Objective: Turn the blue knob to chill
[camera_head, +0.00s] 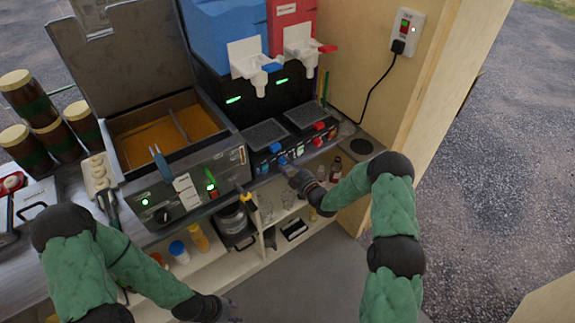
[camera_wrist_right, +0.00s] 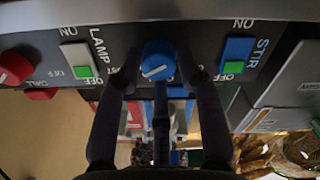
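The blue knob (camera_wrist_right: 158,62) sits on the dark control panel of the slush machine, with a white pointer line lying nearly level in the right wrist view. The lettering around it is mostly hidden by my fingers. In the head view the blue knob (camera_head: 283,160) is at the panel's front. My right gripper (camera_wrist_right: 160,78) has its fingertips on either side of the knob, with narrow gaps, so it looks open around it. My left gripper (camera_head: 214,309) hangs low in front of the shelves, away from the panel. Its fingers are too unclear to judge.
Beside the knob are a LAMP switch (camera_wrist_right: 77,54) and a blue STIR switch (camera_wrist_right: 236,54), both with green parts. A red knob (camera_wrist_right: 14,68) is further left. A fryer (camera_head: 165,130) with an open lid stands left of the machine. The wooden wall (camera_head: 372,90) is at right.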

